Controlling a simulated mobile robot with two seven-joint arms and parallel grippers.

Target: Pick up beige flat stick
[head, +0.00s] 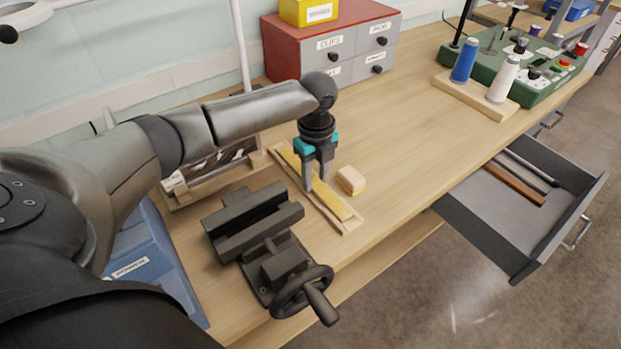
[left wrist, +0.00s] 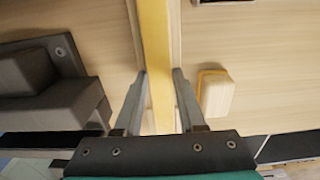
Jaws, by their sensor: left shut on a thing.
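The beige flat stick (head: 333,200) lies lengthwise in a shallow wooden tray (head: 352,226) on the workbench. It also shows in the left wrist view (left wrist: 156,45) as a yellowish strip running between the fingers. My left gripper (head: 315,185) points down over the middle of the stick, with one finger on each side of it, shut on it. In the left wrist view my left gripper (left wrist: 160,85) has its fingertips close against the stick's edges. The stick appears still down in the tray. My right gripper is not in view.
A dark vise (head: 255,220) with a handwheel stands left of the tray. A small beige block (head: 351,180) lies just right of it. A red and grey drawer cabinet (head: 335,45) stands behind. An open drawer (head: 520,205) juts out at right. The bench's middle right is clear.

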